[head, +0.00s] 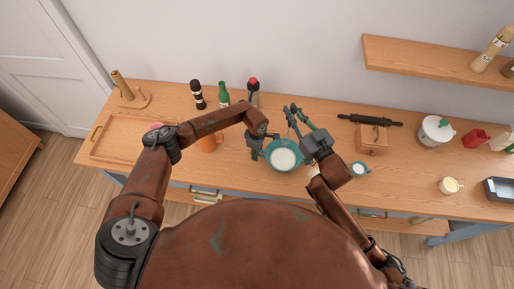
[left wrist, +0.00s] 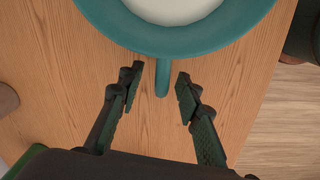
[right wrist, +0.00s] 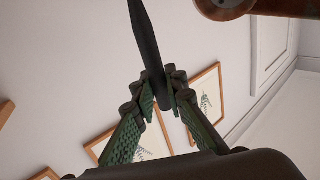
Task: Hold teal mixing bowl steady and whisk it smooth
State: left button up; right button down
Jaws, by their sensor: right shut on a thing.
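The teal mixing bowl (head: 268,161) stands on the wooden counter with white contents in it. Its rim (left wrist: 165,40) and a teal handle (left wrist: 162,80) show in the left wrist view. My left gripper (head: 258,153) is at the bowl's left side. Its open fingers (left wrist: 160,90) stand on either side of the handle, with gaps visible. My right gripper (head: 291,109) is above and behind the bowl, shut on a dark tapered handle (right wrist: 148,45), which looks like the whisk's. Thin wires near the bowl's far rim are too small to make out clearly.
An orange mug (head: 209,143), a green bottle (head: 223,93) and a red-topped bottle (head: 253,86) stand left of the bowl. A wooden box (head: 372,142), a rolling pin (head: 370,120) and a small teal cup (head: 360,168) are to the right. A tray (head: 110,155) lies far left.

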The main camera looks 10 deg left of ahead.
pick_arm(q)
jog(key=shift+f, duration=0.55)
jog(key=shift+c, duration=0.7)
grip_shut()
